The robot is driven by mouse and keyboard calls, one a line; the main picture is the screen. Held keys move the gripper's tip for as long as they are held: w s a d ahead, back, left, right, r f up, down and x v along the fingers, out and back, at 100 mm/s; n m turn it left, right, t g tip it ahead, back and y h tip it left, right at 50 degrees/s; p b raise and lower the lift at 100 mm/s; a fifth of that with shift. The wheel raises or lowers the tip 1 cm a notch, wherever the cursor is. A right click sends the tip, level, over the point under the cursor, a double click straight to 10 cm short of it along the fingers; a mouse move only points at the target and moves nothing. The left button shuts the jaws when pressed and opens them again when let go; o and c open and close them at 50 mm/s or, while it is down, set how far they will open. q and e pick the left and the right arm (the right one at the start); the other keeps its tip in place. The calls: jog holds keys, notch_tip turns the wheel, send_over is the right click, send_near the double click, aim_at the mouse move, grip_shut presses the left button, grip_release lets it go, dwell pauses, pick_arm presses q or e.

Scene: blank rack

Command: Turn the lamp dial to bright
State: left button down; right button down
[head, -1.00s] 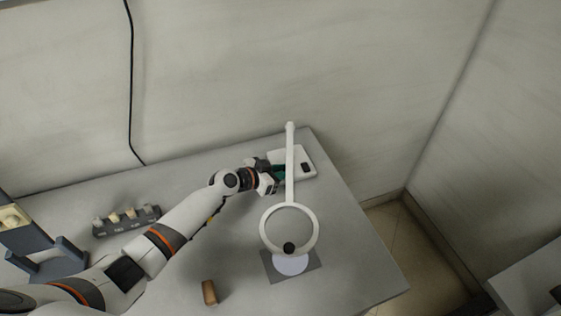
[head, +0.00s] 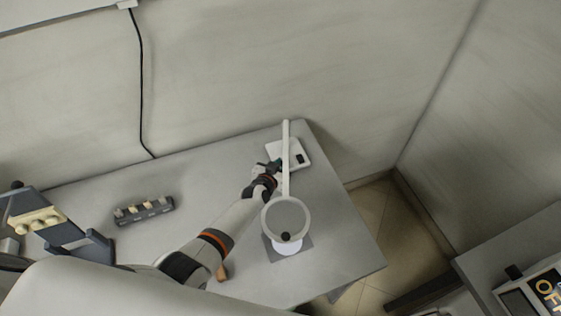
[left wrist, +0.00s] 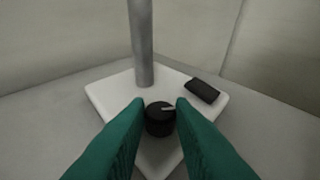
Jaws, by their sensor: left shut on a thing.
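The lamp has a white square base (head: 298,146), a pale post (head: 286,165) and a ring-shaped head (head: 306,228). In the left wrist view the base (left wrist: 105,93) carries a round black dial (left wrist: 159,121) with a white pointer line aimed to the right. A black block (left wrist: 202,91) sits on the base to the right of the post (left wrist: 143,45). My left gripper (left wrist: 160,110) has its green fingers shut on the dial, one on each side. In the head view my left gripper (head: 274,164) is at the base's left side, and the dial is hidden. My right gripper is not in view.
The lamp stands on a grey table (head: 335,250) against the wall. A dark rack with several pegs (head: 145,211) and a dark blue stand (head: 60,225) are at the left. A brown block (head: 222,273) lies partly behind my arm. A sign with "OFF" (head: 548,290) shows at the lower right.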

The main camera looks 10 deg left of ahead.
pick_arm(q)
jog(key=c, duration=1.3)
grip_release()
jog(key=shift+o, duration=0.2)
jog(key=shift+s+r, duration=0.1)
jog(key=shift+s, duration=0.15)
jog(key=p+v, duration=0.2)
jog(key=v, duration=0.3)
jog(key=shift+s+a+r, duration=0.1)
jog(key=shift+s, duration=0.25)
jog(key=shift+s+a+r, duration=0.1)
jog(key=shift+s+r, duration=0.15)
jog(key=shift+s, duration=0.25)
